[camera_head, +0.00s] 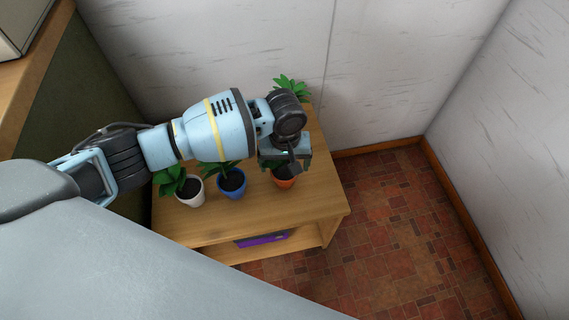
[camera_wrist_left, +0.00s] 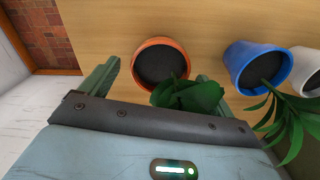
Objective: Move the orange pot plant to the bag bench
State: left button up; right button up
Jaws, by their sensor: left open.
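The orange pot plant (camera_head: 284,183) stands upright on a wooden table (camera_head: 318,205), partly hidden under my left gripper (camera_head: 285,160). In the left wrist view the orange pot (camera_wrist_left: 138,62) shows dark soil and green leaves (camera_wrist_left: 190,96) near its lower rim. My left gripper (camera_wrist_left: 157,72) is open above it, one finger on each side of the pot in that view. I cannot tell whether the fingers touch it. My right gripper is not in view. I cannot tell which surface, if any, is the bag bench.
A blue pot plant (camera_head: 231,185) and a white pot plant (camera_head: 190,192) stand left of the orange one. More green leaves (camera_head: 291,88) show at the table's back. A purple thing (camera_head: 262,239) lies on the lower shelf. Tiled floor (camera_head: 400,220) is clear at right.

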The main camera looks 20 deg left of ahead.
aim_at(285, 169)
pick_arm(q)
notch_tip(285, 169, up, 11)
jog(key=p, duration=0.3)
jog(key=shift+d+f, duration=0.1)
